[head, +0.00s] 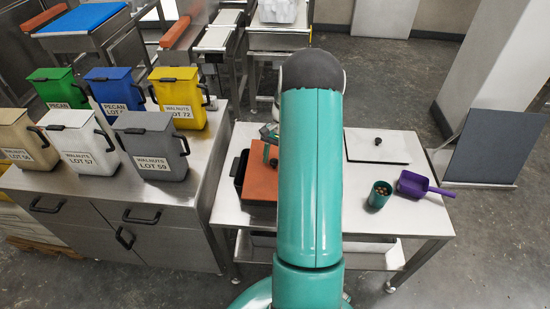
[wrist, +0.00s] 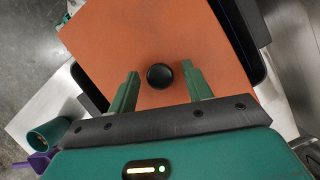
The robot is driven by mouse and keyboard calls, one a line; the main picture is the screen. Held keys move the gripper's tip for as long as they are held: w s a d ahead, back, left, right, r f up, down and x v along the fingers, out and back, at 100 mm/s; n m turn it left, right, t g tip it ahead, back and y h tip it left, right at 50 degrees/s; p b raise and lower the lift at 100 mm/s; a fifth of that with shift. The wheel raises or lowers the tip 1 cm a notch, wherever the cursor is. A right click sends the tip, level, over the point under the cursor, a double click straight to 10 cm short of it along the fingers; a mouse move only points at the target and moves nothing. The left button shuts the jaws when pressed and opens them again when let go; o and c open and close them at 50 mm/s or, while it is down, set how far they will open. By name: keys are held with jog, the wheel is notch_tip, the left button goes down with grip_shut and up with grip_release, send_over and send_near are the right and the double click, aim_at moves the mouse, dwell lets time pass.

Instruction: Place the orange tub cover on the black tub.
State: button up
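The orange tub cover (head: 263,183) is a flat square plate with a round black knob (wrist: 160,76); it fills much of the wrist view (wrist: 150,35). The black tub (head: 239,169) is on the steel table, with the cover over it and its dark left edge exposed. In the wrist view, tub edges (wrist: 236,18) show past the cover, which sits turned relative to them. I cannot tell whether the cover touches the rim all round. My gripper (wrist: 160,68) is open, its green fingers on either side of the knob with gaps. My arm hides part of the cover.
On the table's right side are a pale flat panel with a black knob (head: 377,142), a green cup of nuts (head: 380,194) and a purple scoop (head: 414,185). Several labelled bins (head: 150,145) stand on the left cabinet. The table's front right is clear.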

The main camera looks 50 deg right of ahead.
jog(key=v, duration=1.3)
jog(key=w+a+r+n+h, duration=0.2)
jog(key=a+r+n, duration=0.1)
jog(key=a+r, duration=0.75)
jog(key=s+a+r+n+t+h, duration=0.1)
jog(key=s+a+r+n, duration=0.15)
jog(key=a, duration=0.45)
jog(key=s+a+r+n+t+h, duration=0.1)
jog(key=s+a+r+n+t, duration=0.15)
jog(key=a, duration=0.55)
jog(key=s+a+r+n+t+h, duration=0.1)
jog(key=s+a+r+n, duration=0.15)
jog(key=a, duration=0.45)
jog(key=s+a+f+n+t, duration=0.2)
jog(key=s+a+n, duration=0.2)
jog(key=s+a, duration=0.3)
jog(key=shift+s+a+y, duration=0.3)
jog(key=shift+s+a, duration=0.05)
jog(key=shift+s, duration=0.45)
